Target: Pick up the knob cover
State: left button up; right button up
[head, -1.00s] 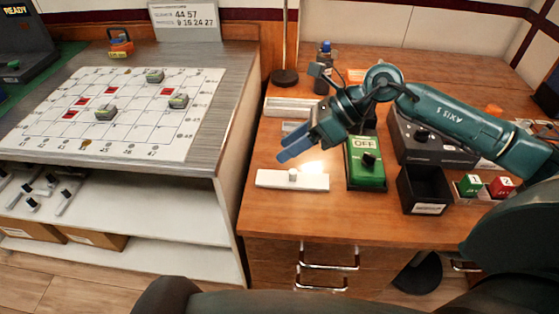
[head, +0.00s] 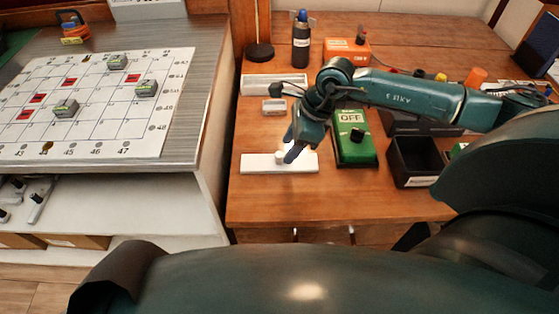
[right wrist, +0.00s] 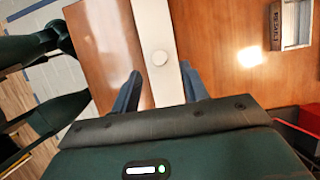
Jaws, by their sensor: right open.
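The knob cover appears to be the long flat white bar (head: 258,168) with a small round white knob on top, lying on the wooden desk. My right gripper (head: 291,154) is at the knob, pointing down. My left gripper is not in view.
A green box marked OFF (head: 354,150) stands just right of the bar, with a black open bin (head: 417,181) beyond it. A small grey block (head: 273,106) lies behind. A bottle (head: 301,45) stands farther back. A gridded board (head: 100,130) is on the left table.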

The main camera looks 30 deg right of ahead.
aim_at(281, 154)
jog(key=shift+a+x, duration=0.25)
jog(key=shift+x, duration=1.6)
jog(key=shift+w+r, duration=0.1)
jog(key=shift+w, duration=0.05)
jog(key=shift+c, duration=0.6)
grip_shut()
